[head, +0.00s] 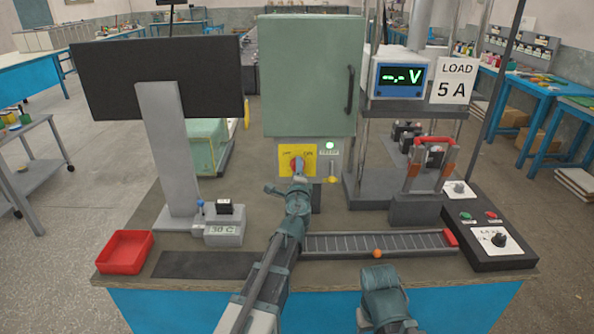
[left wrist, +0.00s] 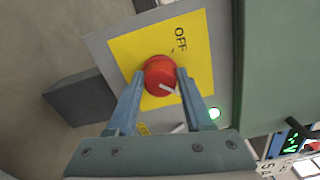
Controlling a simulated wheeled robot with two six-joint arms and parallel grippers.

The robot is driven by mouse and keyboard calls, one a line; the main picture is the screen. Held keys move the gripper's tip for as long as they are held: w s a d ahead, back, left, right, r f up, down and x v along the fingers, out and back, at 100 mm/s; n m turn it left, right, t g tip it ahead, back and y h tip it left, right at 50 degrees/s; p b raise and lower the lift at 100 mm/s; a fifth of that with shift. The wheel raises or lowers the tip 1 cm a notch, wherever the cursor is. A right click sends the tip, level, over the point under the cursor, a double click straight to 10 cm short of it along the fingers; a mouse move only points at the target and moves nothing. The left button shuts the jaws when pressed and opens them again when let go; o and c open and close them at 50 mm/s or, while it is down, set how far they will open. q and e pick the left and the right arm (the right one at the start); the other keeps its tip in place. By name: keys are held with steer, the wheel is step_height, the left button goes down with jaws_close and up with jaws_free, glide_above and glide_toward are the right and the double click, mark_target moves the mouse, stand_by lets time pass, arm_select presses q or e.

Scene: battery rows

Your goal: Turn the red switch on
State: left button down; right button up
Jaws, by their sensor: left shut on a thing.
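The red switch (head: 296,164) is a round knob on a yellow plate (head: 284,149) below the green cabinet. In the left wrist view the red switch (left wrist: 158,76) has a white pointer mark aimed to the lower right, away from the word OFF on the yellow plate (left wrist: 128,48). My left gripper (head: 299,178) is shut on the knob. Its fingers (left wrist: 160,85) grip both sides, and the right one covers part of the plate.
A green lamp (head: 330,145) is lit beside the plate. The meter (head: 402,76) reads "-.- V". A battery block (head: 224,232), a red tray (head: 124,252), an orange ball (head: 377,254) and a black control box (head: 490,245) are on the bench.

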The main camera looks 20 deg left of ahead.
stand_by(0.3)
arm_select(q)
steer(key=shift+c, duration=1.5)
jaws_free()
steer(key=shift+s, duration=0.15)
